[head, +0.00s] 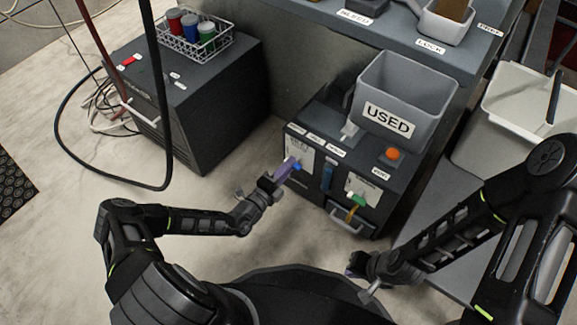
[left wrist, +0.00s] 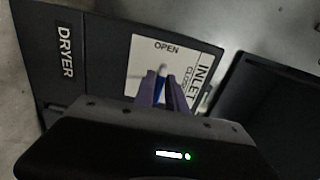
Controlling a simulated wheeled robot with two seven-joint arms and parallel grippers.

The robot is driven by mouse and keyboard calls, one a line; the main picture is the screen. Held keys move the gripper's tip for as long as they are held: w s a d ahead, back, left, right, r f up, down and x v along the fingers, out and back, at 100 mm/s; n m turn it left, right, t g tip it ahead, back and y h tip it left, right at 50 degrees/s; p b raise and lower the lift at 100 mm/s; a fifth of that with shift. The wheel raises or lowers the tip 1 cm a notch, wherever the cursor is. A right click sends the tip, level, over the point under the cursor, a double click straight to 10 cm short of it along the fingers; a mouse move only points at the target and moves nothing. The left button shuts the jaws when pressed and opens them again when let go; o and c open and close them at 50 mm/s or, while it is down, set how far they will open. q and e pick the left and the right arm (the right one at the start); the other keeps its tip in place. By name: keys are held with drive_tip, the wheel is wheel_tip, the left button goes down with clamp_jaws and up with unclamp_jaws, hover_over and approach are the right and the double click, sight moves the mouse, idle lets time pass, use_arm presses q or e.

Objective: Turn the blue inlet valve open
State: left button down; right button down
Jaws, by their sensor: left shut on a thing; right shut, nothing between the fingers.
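The blue inlet valve (head: 297,166) sits on the front of the dark dryer box, on a white plate (head: 302,152). In the left wrist view the plate (left wrist: 142,55) reads OPEN, INLET and a partly covered CLOSED. My left gripper (head: 285,169) has its purple fingers shut on the valve handle. In the left wrist view the handle's pale blue tip (left wrist: 162,70) shows between the fingers (left wrist: 163,90) and lies towards the OPEN label; the rest is hidden. My right gripper (head: 355,268) is shut and empty, low in front of the dryer, partly hidden by its wrist.
A grey bin labelled USED (head: 405,95) stands on the dryer, near an orange button (head: 393,153). A green-handled valve (head: 358,199) is right of the inlet. A dark cabinet (head: 195,110) with a wire basket (head: 195,40) stands left; a black hose (head: 160,90) hangs before it.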

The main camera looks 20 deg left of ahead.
use_arm(q)
drive_tip(key=c, duration=1.5)
unclamp_jaws()
drive_tip(key=p+v, duration=0.2)
drive_tip(key=v, duration=0.6)
